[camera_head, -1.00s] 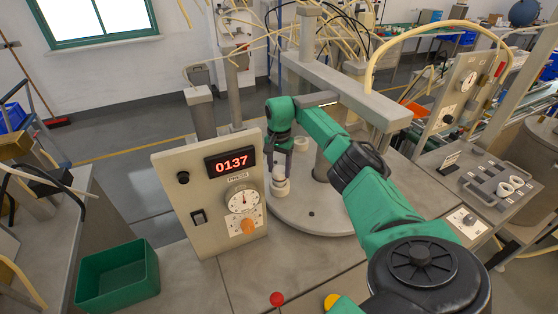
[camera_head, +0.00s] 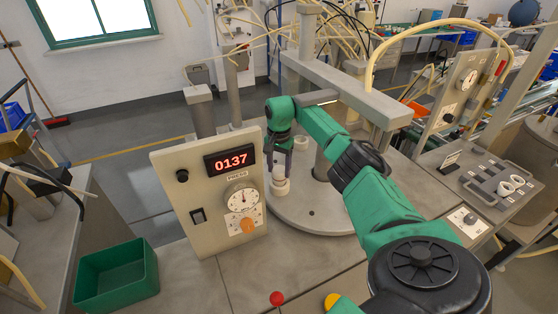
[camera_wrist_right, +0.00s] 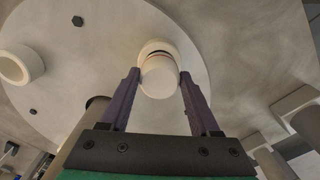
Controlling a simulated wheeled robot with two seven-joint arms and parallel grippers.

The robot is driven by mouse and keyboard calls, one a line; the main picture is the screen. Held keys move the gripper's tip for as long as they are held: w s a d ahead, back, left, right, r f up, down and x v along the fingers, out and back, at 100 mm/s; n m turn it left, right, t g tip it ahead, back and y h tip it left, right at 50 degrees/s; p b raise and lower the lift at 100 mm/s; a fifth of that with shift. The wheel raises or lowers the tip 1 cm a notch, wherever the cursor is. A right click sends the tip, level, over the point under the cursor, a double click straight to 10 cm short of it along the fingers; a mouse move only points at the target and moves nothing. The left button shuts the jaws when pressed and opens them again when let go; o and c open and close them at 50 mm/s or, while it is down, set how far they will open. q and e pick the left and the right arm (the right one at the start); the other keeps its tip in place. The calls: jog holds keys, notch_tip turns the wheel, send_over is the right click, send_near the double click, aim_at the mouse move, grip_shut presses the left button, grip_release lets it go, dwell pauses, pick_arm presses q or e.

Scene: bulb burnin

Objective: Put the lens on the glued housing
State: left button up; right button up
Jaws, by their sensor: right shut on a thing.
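My right gripper (camera_head: 280,166) is over the round turntable, its fingers pointing down. In the right wrist view, its two dark fingers (camera_wrist_right: 159,78) are closed on the sides of a white round lens (camera_wrist_right: 160,79). The lens also shows in the head view (camera_head: 279,174). Directly under it is the white housing (camera_head: 281,188), upright on the turntable; its rim shows past the lens in the wrist view (camera_wrist_right: 153,46). A dark line shows between lens and housing; I cannot tell whether they touch. My left gripper is not in view.
Another white ring-shaped part (camera_head: 301,143) stands on the turntable (camera_head: 313,217); it is at left in the wrist view (camera_wrist_right: 20,65). The press panel (camera_head: 208,205) reads 0137. A green bin (camera_head: 117,278) is at lower left.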

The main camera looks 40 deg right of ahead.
jog(key=shift+f, duration=0.1)
dwell(0.3)
jog(key=o, duration=1.4)
jog(key=shift+c, duration=0.2)
jog(key=shift+o, duration=0.2)
jog(key=shift+r+p, duration=2.9)
jog(key=shift+r, duration=1.2)
jog(key=shift+f, duration=0.1)
